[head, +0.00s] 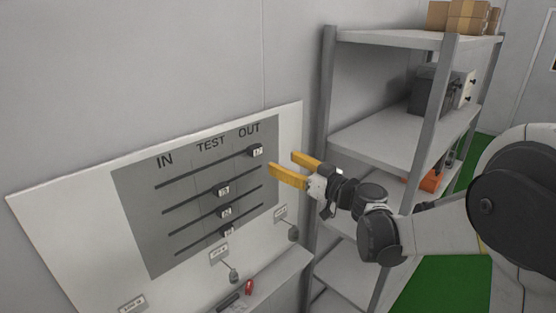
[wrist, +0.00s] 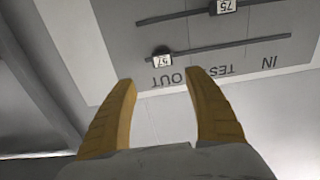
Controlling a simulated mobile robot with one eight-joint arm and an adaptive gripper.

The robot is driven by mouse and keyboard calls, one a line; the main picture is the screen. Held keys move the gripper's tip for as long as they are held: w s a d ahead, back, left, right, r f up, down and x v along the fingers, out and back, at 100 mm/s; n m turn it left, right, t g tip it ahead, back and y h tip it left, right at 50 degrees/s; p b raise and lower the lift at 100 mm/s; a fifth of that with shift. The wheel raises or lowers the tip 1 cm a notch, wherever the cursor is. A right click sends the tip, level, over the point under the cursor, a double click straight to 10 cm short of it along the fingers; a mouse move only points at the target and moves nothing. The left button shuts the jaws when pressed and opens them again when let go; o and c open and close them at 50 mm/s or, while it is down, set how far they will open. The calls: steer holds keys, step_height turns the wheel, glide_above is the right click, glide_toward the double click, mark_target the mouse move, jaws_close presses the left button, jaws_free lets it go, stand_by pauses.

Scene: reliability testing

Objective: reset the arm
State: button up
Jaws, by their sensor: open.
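My gripper (head: 288,168) has two yellow fingers, spread apart with nothing between them. It hangs in front of the right part of the panel, close to the OUT end. In the wrist view the open fingers (wrist: 160,85) point toward the OUT label. The grey panel (head: 135,195) carries slots under the labels IN, TEST and OUT. The top slider (head: 256,151) sits at the OUT end; it also shows in the wrist view (wrist: 161,58). Further sliders, such as the second one (head: 222,190) and the third one (head: 226,212), sit around TEST.
A metal shelf (head: 380,138) stands right of the panel, close behind my arm. It holds cardboard boxes (head: 466,17) on top and a dark grey box (head: 428,90) below. A ledge with a red item (head: 249,287) runs under the panel. Small tags and hanging knobs line the panel's lower edge.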

steer(key=s+d+f+m+g+h+b, duration=0.1)
steer(key=s+d+f+m+h+b, duration=0.2)
steer(key=s+d+f+b, duration=0.4)
steer(key=s+d+f+m+g+h+b, duration=0.2)
steer(key=s+d+f+h+b, duration=0.4)
steer(key=s+f, duration=0.7)
steer(key=s+d+f+m+g+h+b, duration=0.1)
steer(key=s+d+f+m+h+b, duration=0.3)
steer(key=s+d+f+b, duration=0.4)
steer(key=s+d+f, duration=0.2)
steer(key=s, duration=0.3)
steer(key=shift+f+m+g+h, duration=0.15)
steer(key=shift+m+g+h, duration=0.15)
steer(key=shift+m+g, duration=0.1)
stand_by(0.9)
